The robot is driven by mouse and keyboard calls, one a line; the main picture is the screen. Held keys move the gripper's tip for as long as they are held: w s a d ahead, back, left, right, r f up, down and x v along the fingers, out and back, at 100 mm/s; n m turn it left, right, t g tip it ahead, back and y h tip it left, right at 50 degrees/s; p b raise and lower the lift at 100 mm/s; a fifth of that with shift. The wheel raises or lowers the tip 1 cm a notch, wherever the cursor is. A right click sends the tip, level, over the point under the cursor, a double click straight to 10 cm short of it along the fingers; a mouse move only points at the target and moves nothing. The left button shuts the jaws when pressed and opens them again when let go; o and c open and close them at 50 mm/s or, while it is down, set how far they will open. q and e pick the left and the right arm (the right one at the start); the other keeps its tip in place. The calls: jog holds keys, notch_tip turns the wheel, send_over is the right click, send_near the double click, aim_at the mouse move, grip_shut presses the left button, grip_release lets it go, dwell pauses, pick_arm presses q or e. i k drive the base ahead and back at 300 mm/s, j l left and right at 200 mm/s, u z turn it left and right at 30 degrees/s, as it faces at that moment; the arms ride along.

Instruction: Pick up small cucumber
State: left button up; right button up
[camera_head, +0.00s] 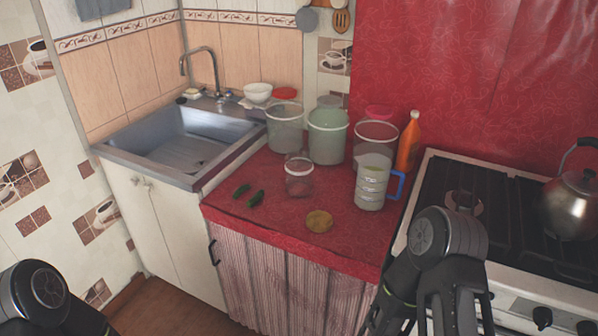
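Two small dark green cucumbers lie on the red oilcloth counter (228,213), close together near its left front edge. One cucumber (241,191) is a little farther back and left; the other cucumber (256,198) is just right of it. Nothing touches or covers them. Dark links of my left arm show at the bottom left corner, and links of my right arm show at the bottom right, in front of the stove. I make out no fingertips of either gripper. Both arms are well apart from the cucumbers.
A glass jar (299,178) stands right of the cucumbers, with a round yellowish lid (319,221) in front. Buckets (327,137), a measuring jug (371,187) and an orange bottle (408,145) stand behind and right. The sink (190,140) is left, the stove with a kettle (572,205) right.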

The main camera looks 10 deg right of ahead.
aim_at(244, 188)
jog(key=i+j, duration=0.3)
jog(key=i, duration=0.2)
jog(key=i+j, duration=0.25)
jog(key=i, duration=0.2)
jog(key=z, duration=1.3)
